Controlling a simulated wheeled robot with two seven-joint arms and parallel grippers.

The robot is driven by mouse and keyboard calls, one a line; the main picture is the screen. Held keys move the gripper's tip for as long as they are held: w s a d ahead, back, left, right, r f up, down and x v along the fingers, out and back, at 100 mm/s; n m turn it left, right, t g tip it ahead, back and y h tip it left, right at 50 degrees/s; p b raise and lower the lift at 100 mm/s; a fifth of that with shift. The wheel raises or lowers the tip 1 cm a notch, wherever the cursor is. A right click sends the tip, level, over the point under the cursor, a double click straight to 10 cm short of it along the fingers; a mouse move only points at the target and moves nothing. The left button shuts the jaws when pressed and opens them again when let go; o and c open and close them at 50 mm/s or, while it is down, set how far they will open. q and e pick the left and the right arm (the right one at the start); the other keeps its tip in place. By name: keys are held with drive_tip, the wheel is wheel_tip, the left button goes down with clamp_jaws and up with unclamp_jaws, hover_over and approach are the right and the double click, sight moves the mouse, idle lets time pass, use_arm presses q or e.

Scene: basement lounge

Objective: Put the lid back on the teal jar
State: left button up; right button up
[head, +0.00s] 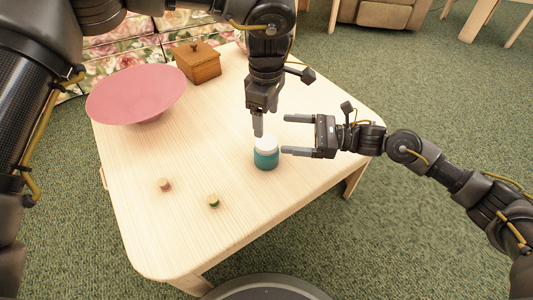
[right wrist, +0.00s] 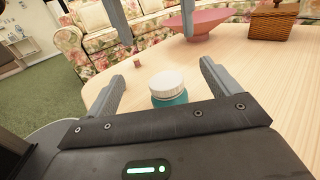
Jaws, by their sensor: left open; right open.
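The teal jar (head: 266,160) stands upright on the pale wooden table, with the white lid (head: 266,144) on its top. In the right wrist view the lid (right wrist: 167,82) looks level on the jar (right wrist: 170,100); whether it is fully seated I cannot tell. My left gripper (head: 258,124) points down just above and behind the lid, its fingers seen edge-on. In the right wrist view its fingers (right wrist: 150,18) are spread wide and empty. My right gripper (head: 284,134) is open, to the right of the jar, its fingers pointing left towards it. Nothing is between them.
A pink bowl (head: 136,95) and a wooden box with a lid (head: 198,63) stand at the back left. Two small cork-like pieces (head: 164,185) and (head: 213,201) sit at the front left. A floral sofa (head: 125,45) is behind the table. The table's front middle is mostly clear.

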sight(264, 151)
wheel_tip(264, 151, down, 8)
drive_tip(key=shift+f, duration=0.25)
drive_tip(key=a, duration=0.7)
drive_tip(key=shift+w+a+r, duration=0.2)
drive_tip(key=shift+w+a, duration=0.05)
drive_tip(key=shift+w, duration=0.15)
drive_tip(key=shift+c, duration=0.2)
